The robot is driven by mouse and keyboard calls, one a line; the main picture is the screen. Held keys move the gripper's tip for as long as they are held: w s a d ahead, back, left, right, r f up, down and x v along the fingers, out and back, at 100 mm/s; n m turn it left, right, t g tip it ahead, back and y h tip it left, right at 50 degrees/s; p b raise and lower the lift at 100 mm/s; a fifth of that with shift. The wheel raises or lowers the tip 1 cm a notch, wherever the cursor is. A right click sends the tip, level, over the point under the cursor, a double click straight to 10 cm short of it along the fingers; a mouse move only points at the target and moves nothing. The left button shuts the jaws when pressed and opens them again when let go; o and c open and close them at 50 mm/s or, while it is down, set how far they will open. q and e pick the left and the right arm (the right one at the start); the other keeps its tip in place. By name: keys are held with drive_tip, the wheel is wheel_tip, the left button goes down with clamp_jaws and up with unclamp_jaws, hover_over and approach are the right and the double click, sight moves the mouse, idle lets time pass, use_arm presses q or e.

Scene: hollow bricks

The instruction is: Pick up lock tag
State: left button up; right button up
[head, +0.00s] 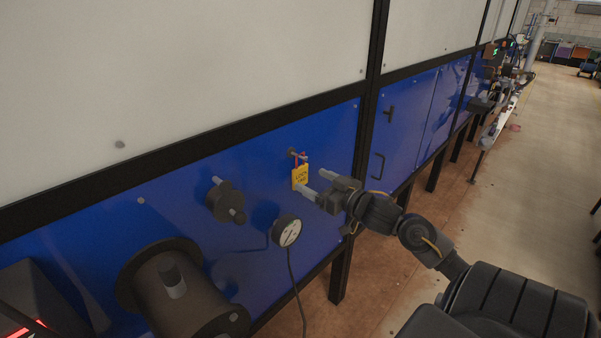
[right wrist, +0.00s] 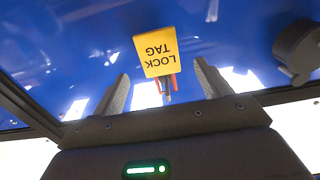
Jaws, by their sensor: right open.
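The yellow lock tag (head: 300,178) hangs on the blue panel from a small dark fitting with a red part at its top. In the right wrist view the lock tag (right wrist: 156,52) appears upside down, with "LOCK TAG" readable and the red part (right wrist: 165,84) below it. My right gripper (head: 316,184) is open, just to the right of the tag in the head view. In the right wrist view its fingers (right wrist: 160,92) stand apart on either side of the red part, and nothing is held. I cannot tell the exact depth gap. My left gripper is not in view.
A black knob (head: 226,201), a round gauge (head: 287,231) with a cable and a large dark cylinder (head: 180,290) stick out from the blue panel (head: 330,135) left of and below the tag. Door handles (head: 378,166) are to the right.

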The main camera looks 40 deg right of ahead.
sight(302, 174)
drive_tip(key=shift+w, duration=0.45)
drive_tip(key=shift+w+r+p, duration=0.2)
drive_tip(key=shift+w+p, duration=0.1)
drive_tip(key=shift+p, duration=0.05)
drive_tip(key=w+p, duration=0.1)
drive_tip(key=w, duration=0.1)
drive_tip(key=w+p, duration=0.1)
drive_tip(key=shift+w+a, duration=0.2)
drive_tip(key=shift+w, duration=0.15)
drive_tip(key=shift+w+f, duration=0.15)
drive_tip(key=shift+w, duration=0.3)
drive_tip(key=shift+s, duration=0.1)
drive_tip(key=c, duration=1.1)
drive_tip(key=shift+o, duration=0.2)
